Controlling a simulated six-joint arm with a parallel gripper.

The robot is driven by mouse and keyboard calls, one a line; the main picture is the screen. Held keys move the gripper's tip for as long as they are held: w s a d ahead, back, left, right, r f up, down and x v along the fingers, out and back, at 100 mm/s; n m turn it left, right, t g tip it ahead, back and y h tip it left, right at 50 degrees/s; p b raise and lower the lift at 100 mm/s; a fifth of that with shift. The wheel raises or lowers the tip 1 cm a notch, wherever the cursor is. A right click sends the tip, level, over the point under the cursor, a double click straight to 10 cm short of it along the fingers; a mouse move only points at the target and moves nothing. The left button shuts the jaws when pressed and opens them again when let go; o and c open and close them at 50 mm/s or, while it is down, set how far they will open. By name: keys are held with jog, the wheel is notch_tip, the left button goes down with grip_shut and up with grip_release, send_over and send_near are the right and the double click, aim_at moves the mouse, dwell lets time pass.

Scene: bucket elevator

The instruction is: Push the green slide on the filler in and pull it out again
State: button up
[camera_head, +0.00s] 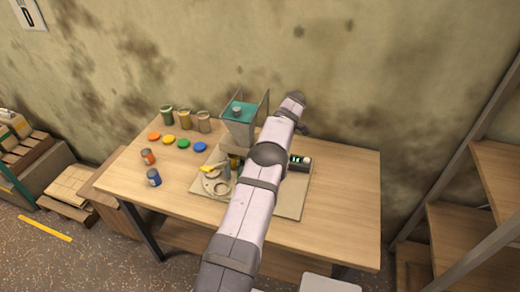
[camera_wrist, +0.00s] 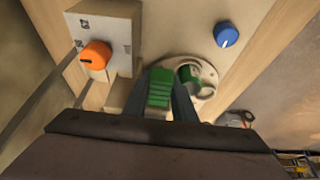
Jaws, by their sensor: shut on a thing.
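The filler (camera_head: 238,130) stands on a board at the middle of the table, a grey hopper with teal inside in the head view. In the wrist view the ribbed green slide (camera_wrist: 160,88) sits between the two fingers of my gripper (camera_wrist: 160,104), which is shut on it. The slide's far end lies close to the round plate with holes (camera_wrist: 207,82), and I cannot tell how far in it is. In the head view my arm hides the slide and my gripper.
A pale box with an orange knob (camera_wrist: 96,55) is left of my gripper in the wrist view, and a blue knob (camera_wrist: 227,35) is beyond. In the head view, jars (camera_head: 185,119), coloured discs (camera_head: 169,140) and small cans (camera_head: 153,177) stand left of the filler. The table's right side (camera_head: 345,205) is clear.

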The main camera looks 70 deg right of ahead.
jog(key=shift+s, duration=2.9)
jog(key=shift+w, duration=0.1)
jog(key=o, duration=0.7)
jog(key=shift+o, duration=0.2)
jog(key=shift+r, duration=0.1)
jog(key=shift+p+v, duration=2.1)
jog(key=shift+v, duration=0.85)
